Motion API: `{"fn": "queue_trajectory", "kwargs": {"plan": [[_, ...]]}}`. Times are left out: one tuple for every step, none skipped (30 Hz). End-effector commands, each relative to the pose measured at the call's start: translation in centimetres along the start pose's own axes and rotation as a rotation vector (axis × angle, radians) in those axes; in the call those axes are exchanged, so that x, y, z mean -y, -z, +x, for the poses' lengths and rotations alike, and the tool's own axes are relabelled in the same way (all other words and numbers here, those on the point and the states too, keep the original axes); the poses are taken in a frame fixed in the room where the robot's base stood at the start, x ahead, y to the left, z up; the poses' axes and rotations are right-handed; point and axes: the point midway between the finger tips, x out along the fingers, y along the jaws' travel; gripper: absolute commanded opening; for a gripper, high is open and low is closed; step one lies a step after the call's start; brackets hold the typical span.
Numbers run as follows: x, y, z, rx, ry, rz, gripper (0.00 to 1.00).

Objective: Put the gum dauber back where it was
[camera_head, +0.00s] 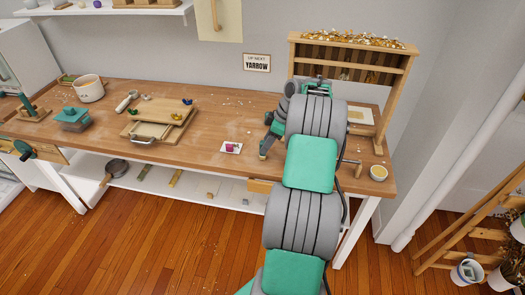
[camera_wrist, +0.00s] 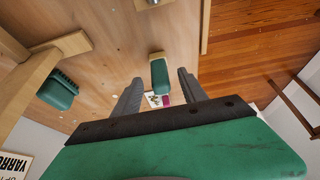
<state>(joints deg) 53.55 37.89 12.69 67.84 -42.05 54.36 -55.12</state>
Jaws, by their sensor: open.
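In the wrist view, my gripper (camera_wrist: 159,78) is open, with one grey finger on each side of a green piece with a pale wooden end (camera_wrist: 159,74). This may be the gum dauber, but I cannot be sure. A gap shows between it and each finger; its height above the table is unclear. In the head view, my gripper (camera_head: 268,138) is low over the right part of the workbench (camera_head: 210,112), partly hidden by my arm. A pale tip shows just below it.
A white card with a magenta item (camera_head: 231,148) lies left of my gripper. A green, ridged block (camera_wrist: 58,90) is near the wooden rack (camera_head: 350,58). A small bowl (camera_head: 378,172) stands at the right end.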

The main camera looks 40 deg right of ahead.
Motion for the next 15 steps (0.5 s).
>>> {"fn": "queue_trajectory", "kwargs": {"plan": [[-0.1,-0.1,-1.4,0.000,-0.004,0.000,0.50],[-0.1,-0.1,-2.2,0.001,-0.004,0.001,0.50],[-0.1,-0.1,-3.2,0.000,-0.005,0.000,0.50],[-0.1,-0.1,-3.9,0.000,-0.003,-0.001,0.50],[-0.1,-0.1,-4.5,0.001,-0.002,0.001,0.50],[-0.1,-0.1,-5.3,0.000,-0.002,0.000,0.50],[-0.1,0.0,-5.8,0.000,-0.001,0.000,0.50],[-0.1,0.0,-6.2,0.001,0.000,0.000,0.50],[0.0,0.0,-6.5,0.000,0.001,0.000,0.50],[0.0,0.0,-6.7,0.000,0.001,0.000,0.50],[0.0,0.0,-6.9,0.000,0.001,0.001,0.50],[0.0,0.0,-7.0,0.000,0.002,0.001,0.50],[0.1,0.1,-7.0,0.001,0.002,0.001,0.50],[0.2,0.5,-7.1,0.002,0.001,0.003,0.50],[0.6,1.5,-7.2,0.005,0.000,0.008,0.50]]}}
